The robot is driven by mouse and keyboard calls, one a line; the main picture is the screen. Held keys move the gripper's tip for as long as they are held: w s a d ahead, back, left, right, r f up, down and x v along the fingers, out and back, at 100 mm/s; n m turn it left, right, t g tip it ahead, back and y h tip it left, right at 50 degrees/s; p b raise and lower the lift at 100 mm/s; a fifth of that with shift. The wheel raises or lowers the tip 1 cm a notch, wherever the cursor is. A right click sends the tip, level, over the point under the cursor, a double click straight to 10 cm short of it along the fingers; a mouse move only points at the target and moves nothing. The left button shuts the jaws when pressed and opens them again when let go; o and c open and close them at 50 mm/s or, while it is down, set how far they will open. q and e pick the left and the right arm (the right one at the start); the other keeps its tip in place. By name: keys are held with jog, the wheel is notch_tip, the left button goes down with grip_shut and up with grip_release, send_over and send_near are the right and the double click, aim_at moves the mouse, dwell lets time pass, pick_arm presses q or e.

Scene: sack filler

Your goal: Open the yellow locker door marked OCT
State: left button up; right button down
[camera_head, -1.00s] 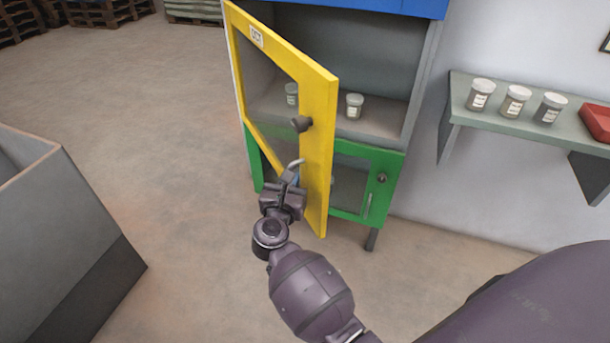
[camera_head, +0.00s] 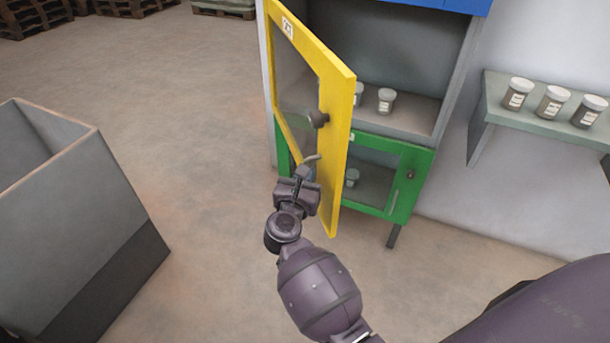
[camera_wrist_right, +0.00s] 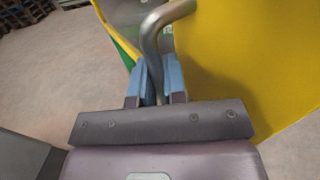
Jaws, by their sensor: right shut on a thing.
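My left gripper is not in view.
Jars (camera_head: 386,101) stand inside the opened grey compartment. The green door (camera_head: 399,178) below is shut. A wall shelf (camera_head: 535,118) with jars is at right. A grey bin (camera_head: 90,215) stands at left, with clear floor between it and the locker.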

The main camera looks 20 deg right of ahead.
jog(key=c, duration=1.5)
grip_release()
jog(key=shift+o, duration=0.2)
jog(key=shift+s, duration=0.1)
jog(key=shift+d, duration=0.15)
